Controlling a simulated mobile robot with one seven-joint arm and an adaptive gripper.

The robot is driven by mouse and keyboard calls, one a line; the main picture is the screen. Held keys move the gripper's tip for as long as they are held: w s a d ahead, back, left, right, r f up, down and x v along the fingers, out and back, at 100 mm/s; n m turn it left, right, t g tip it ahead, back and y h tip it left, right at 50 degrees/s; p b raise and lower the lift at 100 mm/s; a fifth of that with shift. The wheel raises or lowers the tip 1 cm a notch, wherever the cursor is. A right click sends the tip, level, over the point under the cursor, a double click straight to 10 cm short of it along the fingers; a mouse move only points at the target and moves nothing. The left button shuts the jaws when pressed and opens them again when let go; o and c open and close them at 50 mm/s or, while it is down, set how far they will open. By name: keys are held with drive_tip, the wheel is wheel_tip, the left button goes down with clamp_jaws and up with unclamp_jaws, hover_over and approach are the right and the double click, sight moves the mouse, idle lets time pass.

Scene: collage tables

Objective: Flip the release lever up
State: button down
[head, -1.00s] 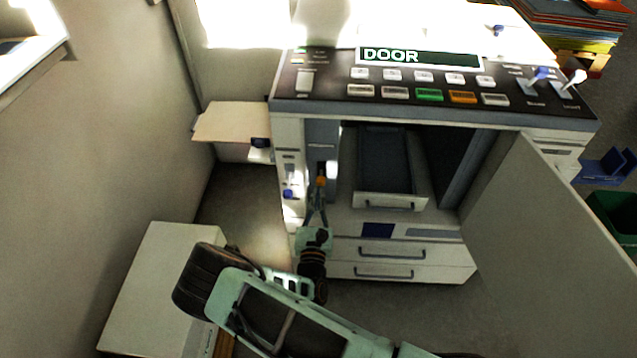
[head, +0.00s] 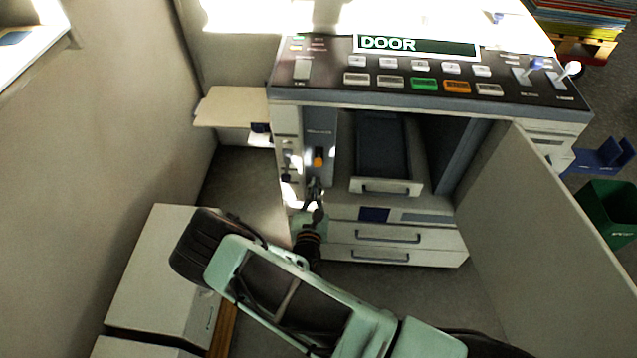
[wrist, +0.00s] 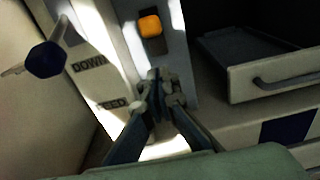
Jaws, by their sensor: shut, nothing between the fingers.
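The release lever has an orange tip (head: 318,157) on a grey upright panel just left of the copier's open bay. In the wrist view the orange tip (wrist: 149,26) sits in a dark slot near the top. My gripper (head: 314,187) is below the orange tip in the head view. In the wrist view my gripper (wrist: 158,80) is shut and empty, with its fingertips below the orange tip and apart from it. The rest of the lever is hard to make out.
The opened copier door (head: 575,200) stands out at the right. A handled drawer (wrist: 275,75) lies right of the fingers. A dark blue knob (wrist: 46,59) is at the left, near "DOWN" and "FEED" labels. A white cabinet (head: 160,260) stands lower left.

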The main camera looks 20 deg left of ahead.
drive_tip(key=f+v, duration=0.1)
drive_tip(key=v, duration=0.9)
drive_tip(key=shift+r+p, duration=0.35)
drive_tip(key=shift+p, duration=0.1)
drive_tip(key=shift+s+d, duration=0.1)
